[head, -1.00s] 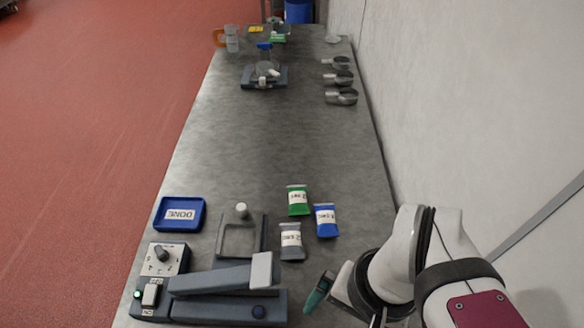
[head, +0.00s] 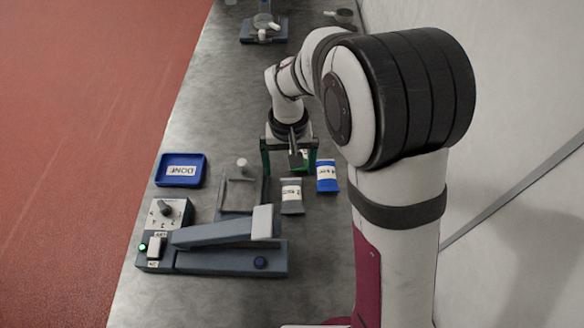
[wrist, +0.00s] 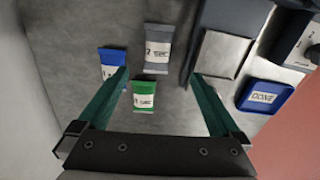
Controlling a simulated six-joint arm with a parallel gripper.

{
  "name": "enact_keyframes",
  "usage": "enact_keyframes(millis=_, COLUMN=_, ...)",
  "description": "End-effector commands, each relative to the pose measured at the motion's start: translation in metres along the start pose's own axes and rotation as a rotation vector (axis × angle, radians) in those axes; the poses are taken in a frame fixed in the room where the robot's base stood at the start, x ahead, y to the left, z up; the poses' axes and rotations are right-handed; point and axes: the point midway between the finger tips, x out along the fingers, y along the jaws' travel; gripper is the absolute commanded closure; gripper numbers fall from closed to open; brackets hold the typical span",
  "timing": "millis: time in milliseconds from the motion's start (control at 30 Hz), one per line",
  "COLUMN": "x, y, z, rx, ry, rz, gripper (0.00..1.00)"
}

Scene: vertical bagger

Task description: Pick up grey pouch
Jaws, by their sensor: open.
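The grey pouch (head: 291,197) with a white label lies flat on the table, between the metal tray and the blue pouch. It also shows in the wrist view (wrist: 157,60), ahead of the open fingers near the top middle. My gripper (head: 288,168) is open and empty above the table, over the green pouch and on the far side of the grey pouch. In the wrist view the teal fingers (wrist: 157,75) stand wide apart, with the green pouch (wrist: 145,97) between them. The gripper partly covers the green pouch in the head view.
The blue pouch (head: 326,176) lies right of the grey one. A metal tray (head: 238,195) with a white knob stands to its left. The sealer (head: 215,258) is nearer, the blue DONE tray (head: 181,182) further left. A wall bounds the table's right side.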

Motion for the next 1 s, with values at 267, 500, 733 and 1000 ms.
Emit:
enact_keyframes(millis=267, x=0.062, y=0.001, z=0.001, rx=0.002, ry=-0.003, rz=0.000, gripper=0.00)
enact_keyframes(millis=500, x=0.105, y=0.005, z=0.001, rx=0.002, ry=-0.005, rz=0.000, gripper=0.00)
enact_keyframes(millis=733, x=0.118, y=0.005, z=0.000, rx=0.003, ry=0.000, rz=-0.002, gripper=0.00)
enact_keyframes(millis=1000, x=0.117, y=0.005, z=0.000, rx=0.003, ry=0.000, rz=-0.002, gripper=0.32)
